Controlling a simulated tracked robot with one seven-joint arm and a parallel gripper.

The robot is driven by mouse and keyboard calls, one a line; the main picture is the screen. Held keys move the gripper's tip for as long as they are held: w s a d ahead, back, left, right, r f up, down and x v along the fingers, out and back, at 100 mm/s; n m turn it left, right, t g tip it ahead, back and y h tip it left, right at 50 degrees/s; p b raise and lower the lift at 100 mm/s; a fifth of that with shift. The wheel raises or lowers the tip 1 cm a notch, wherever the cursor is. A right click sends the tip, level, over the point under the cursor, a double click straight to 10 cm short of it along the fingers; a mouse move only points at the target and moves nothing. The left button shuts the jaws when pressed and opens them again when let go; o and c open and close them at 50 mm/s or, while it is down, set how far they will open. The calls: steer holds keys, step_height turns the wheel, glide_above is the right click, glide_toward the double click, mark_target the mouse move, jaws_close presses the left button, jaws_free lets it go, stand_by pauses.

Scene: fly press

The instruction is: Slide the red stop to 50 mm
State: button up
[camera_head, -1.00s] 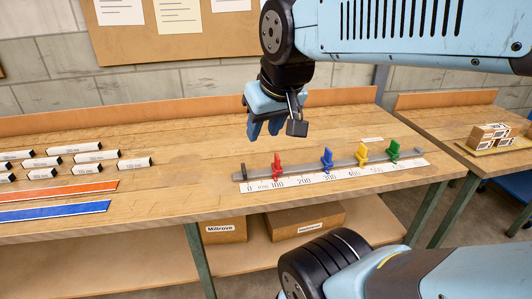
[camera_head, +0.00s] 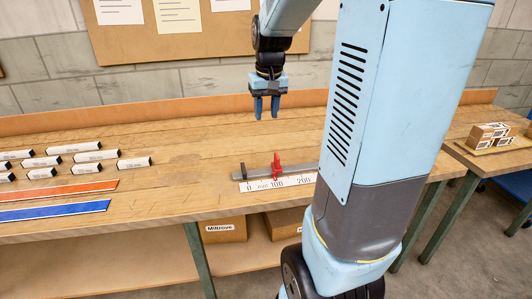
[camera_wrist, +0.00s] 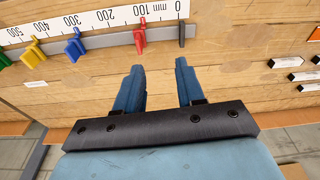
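The red stop (camera_head: 276,166) stands upright on the grey rail (camera_head: 255,174), at about the 100 mark of the scale (camera_head: 262,185). In the wrist view the red stop (camera_wrist: 140,37) sits just past the 100 mark, with the dark end block (camera_wrist: 182,32) near 0. My gripper (camera_head: 266,108) hangs above the table behind the rail, fingers pointing down. Its two blue fingers (camera_wrist: 158,78) are apart with nothing between them, and it does not touch the stop. My arm hides the right part of the rail in the head view.
In the wrist view, a blue stop (camera_wrist: 74,45), a yellow stop (camera_wrist: 33,53) and a green stop (camera_wrist: 4,60) stand farther along the rail. White labelled blocks (camera_head: 87,157), an orange strip (camera_head: 70,191) and a blue strip (camera_head: 55,211) lie left. The table between them and the rail is clear.

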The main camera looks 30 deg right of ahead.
steer(key=m+g, duration=0.1)
steer(key=g, duration=0.1)
glide_above(277, 155)
step_height(277, 155, down, 9)
step_height(277, 155, down, 14)
steer(key=shift+s+r, duration=0.15)
steer(key=shift+r, duration=0.1)
steer(key=shift+c, duration=0.4)
jaws_close()
